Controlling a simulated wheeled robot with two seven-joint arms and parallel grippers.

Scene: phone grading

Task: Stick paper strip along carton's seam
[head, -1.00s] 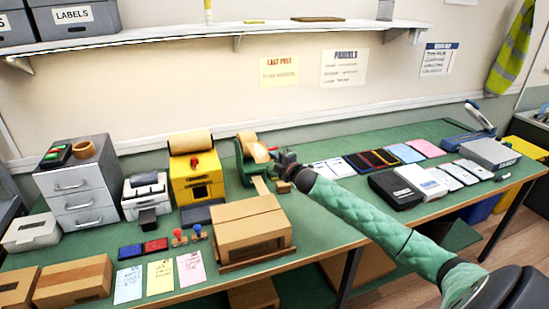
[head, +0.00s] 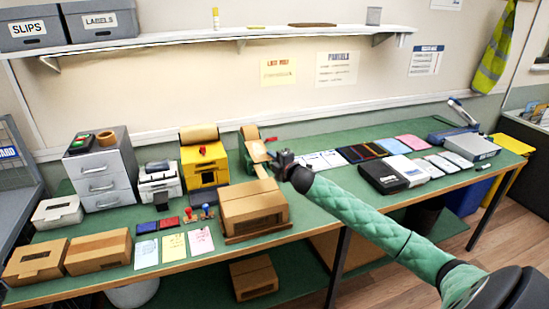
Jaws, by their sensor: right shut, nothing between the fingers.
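A brown carton (head: 254,209) sits on the green bench, left of the middle, on a thin brown base. A darker line runs across its top. A green tape dispenser (head: 247,160) with a tan paper roll (head: 256,151) stands behind it, and a short tan strip (head: 262,172) shows at its front. My right gripper (head: 275,158) is beside the roll, above and behind the carton. It is shut and holds nothing that I can see; its fingertips are small and dark. My left gripper is out of view.
A yellow machine (head: 204,165), a small printer (head: 159,184) and grey drawers (head: 103,178) stand left of the dispenser. Ink pads and coloured cards (head: 173,246) lie in front. Phones and a black box (head: 383,175) fill the right. Two more cartons (head: 98,252) sit at the left end.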

